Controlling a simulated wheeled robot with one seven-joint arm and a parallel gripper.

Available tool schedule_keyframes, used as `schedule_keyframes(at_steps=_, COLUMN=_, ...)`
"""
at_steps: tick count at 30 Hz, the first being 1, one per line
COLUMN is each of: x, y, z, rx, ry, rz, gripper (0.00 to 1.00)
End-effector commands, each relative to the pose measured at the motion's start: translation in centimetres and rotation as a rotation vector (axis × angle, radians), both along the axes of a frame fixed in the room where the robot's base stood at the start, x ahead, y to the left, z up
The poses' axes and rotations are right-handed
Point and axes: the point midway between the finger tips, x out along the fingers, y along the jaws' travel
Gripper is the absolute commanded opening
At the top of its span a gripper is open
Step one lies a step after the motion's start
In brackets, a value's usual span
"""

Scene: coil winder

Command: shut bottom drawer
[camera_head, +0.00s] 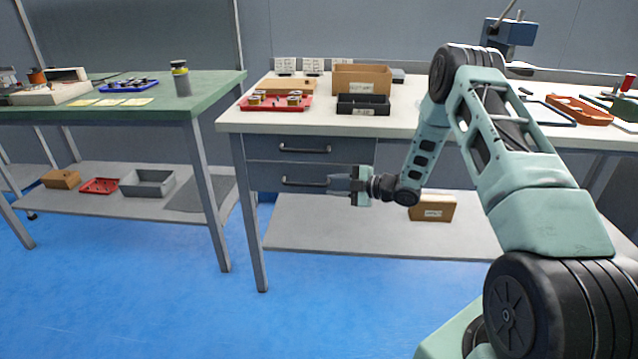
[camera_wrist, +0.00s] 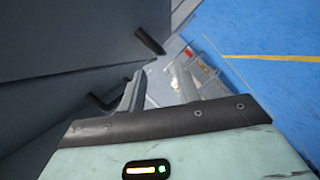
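The bottom drawer (camera_head: 270,178) is the lower of two dark grey drawers under the white-topped bench. Its front looks about flush with the top drawer (camera_head: 265,148); a small gap is hard to tell. Its bar handle (camera_head: 305,182) runs across the front. My gripper (camera_head: 338,184) is at the right end of this handle, partly hiding the drawer's right side. In the wrist view, my gripper (camera_wrist: 158,88) has its two fingers apart with nothing seen between them. Grey drawer fronts (camera_wrist: 60,50) stand close on the left, with two dark handles; contact cannot be told.
A red tray (camera_head: 262,106), a cardboard bin (camera_head: 378,82) and a black bin (camera_head: 352,109) stand on the bench (camera_head: 420,122). A cardboard box (camera_head: 433,214) sits on its lower shelf (camera_head: 340,228). A green-topped table (camera_head: 140,112) stands left. Blue floor in front is clear.

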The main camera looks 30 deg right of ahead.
Motion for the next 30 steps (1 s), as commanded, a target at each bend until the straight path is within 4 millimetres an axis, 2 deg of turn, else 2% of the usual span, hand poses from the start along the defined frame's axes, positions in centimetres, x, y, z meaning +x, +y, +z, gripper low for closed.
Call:
schedule_keyframes(at_steps=6, x=-4.0, y=-2.8, z=1.2, rx=-0.001, ry=0.000, rz=-0.003, gripper=0.33)
schedule_keyframes(at_steps=12, x=-6.3, y=-4.4, z=1.7, rx=0.000, ry=0.000, rz=-0.002, gripper=0.33)
schedule_keyframes(at_steps=18, x=-7.1, y=-4.9, z=1.9, rx=0.000, ry=-0.001, rz=-0.002, gripper=0.33)
schedule_keyframes(at_steps=30, x=-7.1, y=-4.9, z=1.9, rx=0.000, ry=0.000, rz=-0.001, gripper=0.33)
